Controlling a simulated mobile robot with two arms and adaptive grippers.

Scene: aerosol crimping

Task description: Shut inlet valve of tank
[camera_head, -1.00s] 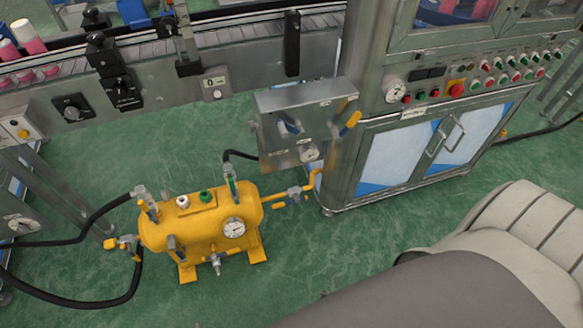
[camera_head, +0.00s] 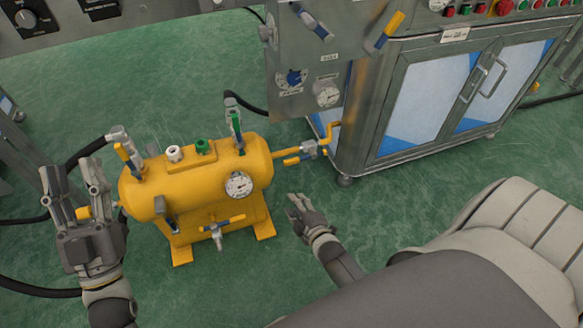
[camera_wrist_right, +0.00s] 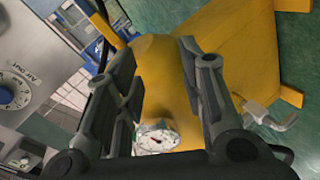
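The yellow tank (camera_head: 200,185) stands on the floor; its body also fills the middle of the right wrist view (camera_wrist_right: 165,70). A pipe valve with a yellow handle (camera_head: 300,157) is on its right. A valve (camera_head: 84,213) at its left end is mostly hidden by my left gripper. Upright valves stand at the top left (camera_head: 127,155) and top right (camera_head: 237,130), and a drain valve (camera_head: 218,230) is at the front. My left gripper (camera_head: 70,170) is open beside the left end; contact cannot be told. My right gripper (camera_head: 295,204) is open and empty, right of the tank.
A steel control panel (camera_head: 305,75) with dials hangs above and behind the tank's right side. A steel cabinet (camera_head: 420,105) stands at the right. Black hoses (camera_head: 40,290) run along the floor at left.

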